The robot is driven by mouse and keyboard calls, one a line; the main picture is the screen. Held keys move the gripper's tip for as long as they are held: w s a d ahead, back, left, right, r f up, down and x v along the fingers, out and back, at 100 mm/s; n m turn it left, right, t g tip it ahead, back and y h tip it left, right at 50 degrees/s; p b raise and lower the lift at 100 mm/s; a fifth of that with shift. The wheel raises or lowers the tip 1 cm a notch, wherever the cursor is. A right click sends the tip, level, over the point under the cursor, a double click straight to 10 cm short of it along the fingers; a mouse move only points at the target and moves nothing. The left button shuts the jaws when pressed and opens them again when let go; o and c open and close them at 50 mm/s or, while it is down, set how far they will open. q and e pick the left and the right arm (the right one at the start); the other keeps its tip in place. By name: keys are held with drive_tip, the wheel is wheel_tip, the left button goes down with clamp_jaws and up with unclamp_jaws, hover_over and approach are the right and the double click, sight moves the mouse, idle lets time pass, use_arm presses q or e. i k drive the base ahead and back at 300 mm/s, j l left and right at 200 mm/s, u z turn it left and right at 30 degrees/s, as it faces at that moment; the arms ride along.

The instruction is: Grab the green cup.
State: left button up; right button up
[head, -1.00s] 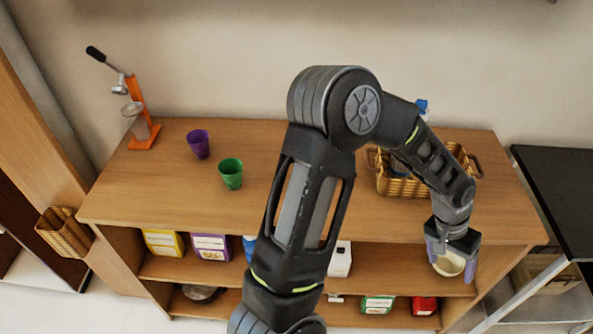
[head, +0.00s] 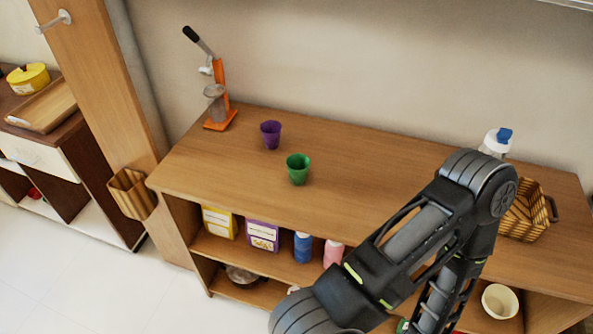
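The green cup (head: 298,169) stands upright on the wooden counter (head: 370,165), left of my arm. A purple cup (head: 271,134) stands just behind it to the left, apart from it. Nothing touches the green cup. My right arm comes in from the bottom and bends back down on the right side, clear of both cups. Its gripper is out of sight below the picture's edge. My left gripper does not show.
An orange hand press (head: 220,118) stands at the counter's left end. A wicker basket (head: 528,215) and a white bottle with a blue cap (head: 496,143) are at the right. Shelves below hold boxes, bottles and a cream bowl (head: 500,301). The counter around the cups is clear.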

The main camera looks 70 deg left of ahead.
sight(298, 164)
drive_tip(key=u, duration=0.45)
drive_tip(key=i+l+u, duration=0.1)
drive_tip(key=u, duration=0.4)
drive_tip(key=l+u, duration=0.1)
drive_tip(key=u, duration=0.35)
drive_tip(key=l+u, duration=0.1)
drive_tip(key=u, duration=0.35)
drive_tip(key=l+u, duration=0.1)
drive_tip(key=u, duration=0.35)
drive_tip(key=l+u, duration=0.15)
drive_tip(key=u, duration=0.35)
